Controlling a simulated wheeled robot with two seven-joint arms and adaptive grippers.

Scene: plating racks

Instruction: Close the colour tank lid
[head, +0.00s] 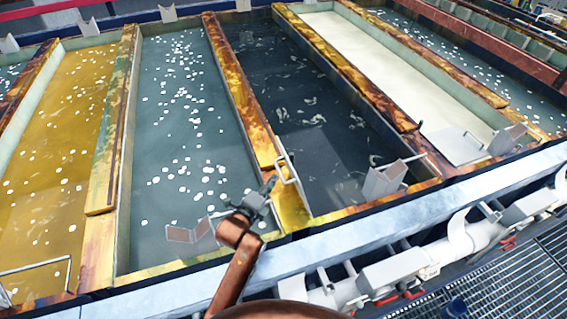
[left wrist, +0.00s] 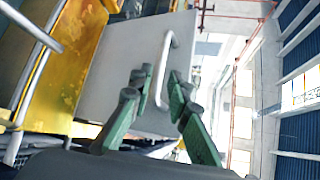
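My left gripper (head: 262,196) is at the front edge of the tank row, by the stained divider between two dark-liquid tanks. A pale bar handle (head: 290,168) stands just to its right at the divider's front end. In the left wrist view a flat grey panel, apparently the lid (left wrist: 112,65), carries a pale handle (left wrist: 165,65). The green fingers of my left gripper (left wrist: 158,98) are apart, one on each side of the handle's lower part. I cannot tell whether they touch it. The lid's full outline is hard to make out in the head view. My right gripper is not in view.
Open tanks hold dark liquid (head: 180,120), yellow liquid (head: 55,150) and pale liquid (head: 365,65). Another bar handle (head: 40,268) is at the lower left. White pipes (head: 470,235) and a grating (head: 510,285) lie in front of the blue-white front rail (head: 400,215).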

